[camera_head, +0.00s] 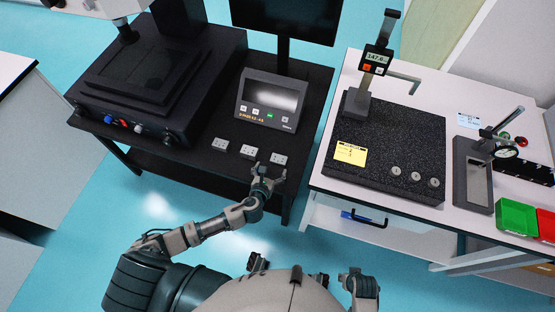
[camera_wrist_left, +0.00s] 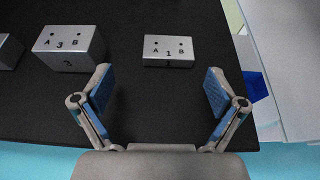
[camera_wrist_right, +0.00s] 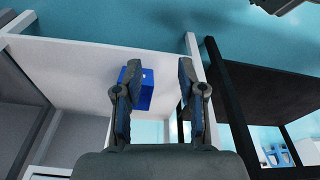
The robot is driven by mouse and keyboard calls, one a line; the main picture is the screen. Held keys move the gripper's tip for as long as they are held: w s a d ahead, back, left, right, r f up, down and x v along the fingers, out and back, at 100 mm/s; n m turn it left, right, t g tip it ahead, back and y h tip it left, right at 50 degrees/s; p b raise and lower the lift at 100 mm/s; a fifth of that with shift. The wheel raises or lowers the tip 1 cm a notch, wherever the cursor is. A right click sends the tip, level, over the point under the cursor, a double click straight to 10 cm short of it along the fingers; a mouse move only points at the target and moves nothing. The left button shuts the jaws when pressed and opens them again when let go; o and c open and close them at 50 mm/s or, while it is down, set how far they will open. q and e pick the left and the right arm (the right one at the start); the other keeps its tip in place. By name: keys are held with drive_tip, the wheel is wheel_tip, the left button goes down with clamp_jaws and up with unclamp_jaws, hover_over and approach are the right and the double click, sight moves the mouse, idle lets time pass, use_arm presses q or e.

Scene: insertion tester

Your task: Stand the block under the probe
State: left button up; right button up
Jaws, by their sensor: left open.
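Three small silver blocks stand in a row on the black table: a left one (camera_head: 220,145), a middle one (camera_head: 249,152) and a right one (camera_head: 279,158). In the left wrist view block 1 (camera_wrist_left: 168,50) lies ahead between the fingers' directions, and block 3 (camera_wrist_left: 70,42) is to its left. My left gripper (camera_head: 268,172) is open, empty and just short of the right block. A dark probe-like rod (camera_head: 127,33) hangs from a white head over the black machine (camera_head: 150,65). My right gripper (camera_wrist_right: 156,80) is open and apparently empty, below table height.
A control box with a display (camera_head: 270,100) stands behind the blocks. The white table (camera_head: 330,190) at right carries a granite plate (camera_head: 400,130) with a digital gauge (camera_head: 376,60), several small discs, and green (camera_head: 517,217) and red bins. A blue object (camera_wrist_right: 147,92) shows beyond my right fingers.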

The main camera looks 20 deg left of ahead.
sight(279, 160)
use_arm(q)
drive_tip(key=shift+w+d, duration=0.25)
drive_tip(key=shift+w, duration=0.05)
drive_tip(key=b+x, duration=0.1)
drive_tip(key=x, duration=0.1)
drive_tip(key=d+x, duration=0.1)
drive_tip(key=x, duration=0.1)
drive_tip(key=shift+w+b, duration=0.25)
drive_tip(key=shift+b, duration=0.1)
drive_tip(key=shift+w+a+f, duration=0.15)
drive_tip(key=shift+w, duration=0.05)
drive_tip(key=shift+a, duration=0.25)
drive_tip(key=c, duration=0.6)
drive_tip(key=shift+d, duration=0.25)
drive_tip(key=c, duration=0.7)
drive_tip(key=shift+d, duration=0.1)
drive_tip(key=shift+c, duration=0.6)
use_arm(e)
drive_tip(key=r, duration=0.2)
drive_tip(key=d+r, duration=0.1)
drive_tip(key=r, duration=0.2)
drive_tip(key=shift+s, duration=0.15)
use_arm(q)
drive_tip(key=shift+r, duration=0.25)
